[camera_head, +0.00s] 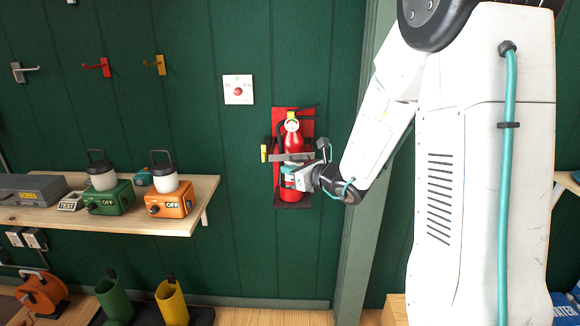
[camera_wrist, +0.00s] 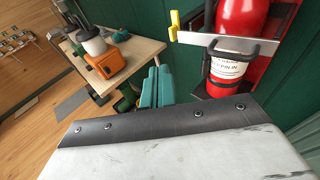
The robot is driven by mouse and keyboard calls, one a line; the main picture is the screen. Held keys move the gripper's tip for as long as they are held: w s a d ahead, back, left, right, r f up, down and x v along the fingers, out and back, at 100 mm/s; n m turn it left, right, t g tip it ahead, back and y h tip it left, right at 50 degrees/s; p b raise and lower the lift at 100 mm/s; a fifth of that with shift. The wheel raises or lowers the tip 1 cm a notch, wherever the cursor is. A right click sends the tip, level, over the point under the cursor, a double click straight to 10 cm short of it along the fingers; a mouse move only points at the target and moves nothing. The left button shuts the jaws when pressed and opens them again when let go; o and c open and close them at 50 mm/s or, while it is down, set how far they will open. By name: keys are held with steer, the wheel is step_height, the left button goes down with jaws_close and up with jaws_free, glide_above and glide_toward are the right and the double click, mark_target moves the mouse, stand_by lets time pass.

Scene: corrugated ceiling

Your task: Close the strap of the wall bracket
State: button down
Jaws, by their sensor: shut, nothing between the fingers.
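A red wall bracket (camera_head: 309,127) holds a red fire extinguisher (camera_head: 292,143) upright on the green wall. The grey strap (camera_head: 291,157) runs across the front of the extinguisher; it also shows in the wrist view (camera_wrist: 225,46). A yellow latch piece (camera_head: 264,153) is at its left end, also seen in the wrist view (camera_wrist: 174,26). I cannot tell whether the strap is fastened. My gripper (camera_head: 286,170) is just below the strap, in front of the extinguisher's lower half. In the wrist view its teal fingers (camera_wrist: 157,78) are together and empty, left of the extinguisher and below the latch.
A wooden shelf (camera_head: 190,222) to the left bears a green lantern (camera_head: 108,197), an orange lantern (camera_head: 168,204) and a grey case (camera_head: 35,189). A white call point (camera_head: 238,90) and hooks are on the wall above. Boots (camera_head: 172,302) stand below. The wall between shelf and bracket is clear.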

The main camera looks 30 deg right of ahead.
steer(key=s+r, duration=0.1)
steer(key=s, duration=0.4)
steer(key=s+d+f+m, duration=0.1)
steer(key=s+d+m, duration=0.2)
steer(key=d+m, duration=0.65)
steer(key=w+a+f+m+y, duration=0.1)
steer(key=w+a+m+y, duration=0.1)
steer(key=w+m, duration=0.6)
steer(key=shift+w+a+f+y, duration=0.3)
steer(key=shift+w+a, duration=0.3)
steer(key=shift+w, duration=1.6)
